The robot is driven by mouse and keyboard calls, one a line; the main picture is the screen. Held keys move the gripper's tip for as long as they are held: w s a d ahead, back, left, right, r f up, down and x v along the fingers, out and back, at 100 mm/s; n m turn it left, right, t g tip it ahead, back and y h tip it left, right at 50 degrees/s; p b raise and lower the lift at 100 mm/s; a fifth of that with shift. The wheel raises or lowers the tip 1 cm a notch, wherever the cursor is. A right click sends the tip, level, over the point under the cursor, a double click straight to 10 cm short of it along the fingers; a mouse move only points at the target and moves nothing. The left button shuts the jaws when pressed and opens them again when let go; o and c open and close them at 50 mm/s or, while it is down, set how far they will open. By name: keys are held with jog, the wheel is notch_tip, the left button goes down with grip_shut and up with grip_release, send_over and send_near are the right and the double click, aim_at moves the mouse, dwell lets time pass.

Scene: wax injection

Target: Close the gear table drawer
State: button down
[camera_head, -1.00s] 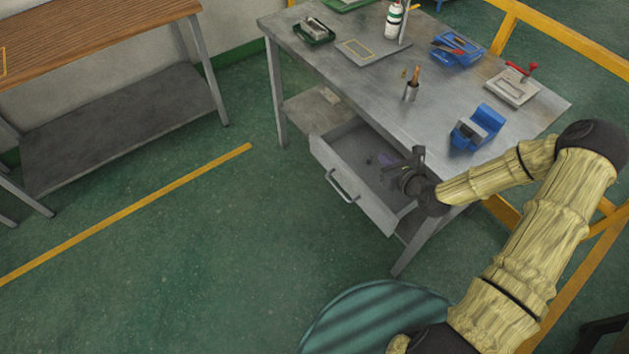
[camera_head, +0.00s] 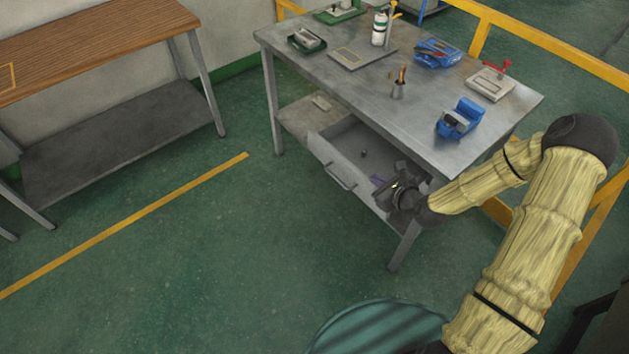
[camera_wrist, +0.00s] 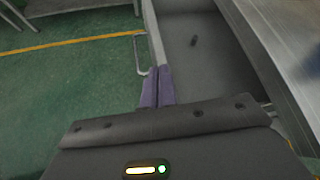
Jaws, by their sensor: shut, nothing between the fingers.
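The gear table (camera_head: 340,92) is a grey metal table at the upper middle of the head view. Its drawer (camera_head: 329,154) is pulled out at the front, with a bar handle (camera_head: 341,177) on its front face. The wrist view shows the drawer's inside (camera_wrist: 206,60) and its handle (camera_wrist: 141,55). My gripper (camera_head: 393,187) is at the drawer's right end, by the front panel. In the wrist view its purple fingertips (camera_wrist: 157,88) are together and empty, at the panel's edge. I cannot tell whether they touch it.
A blue vise (camera_head: 459,119), a cup with tools (camera_head: 398,86), a blue tray (camera_head: 438,53) and a red-handled clamp (camera_head: 490,82) stand on the tabletop. A small dark part lies in the drawer (camera_wrist: 194,41). A wooden bench (camera_head: 95,45) is at the left. Floor before the drawer is clear.

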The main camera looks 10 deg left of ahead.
jog(key=s+d+r+n+g+h+b, duration=0.3)
jog(key=s+d+r+n+h+b, duration=0.1)
jog(key=s+n, duration=0.6)
jog(key=s+d+r+n+g+h+b, duration=0.3)
jog(key=s+d+n, duration=0.4)
jog(key=n, duration=0.8)
jog(key=s+r+b, duration=0.1)
jog(key=s+b, duration=0.1)
jog(key=s, duration=0.1)
jog(key=shift+d+g+h, duration=0.3)
jog(key=shift+h, duration=0.1)
jog(key=shift+r, duration=0.1)
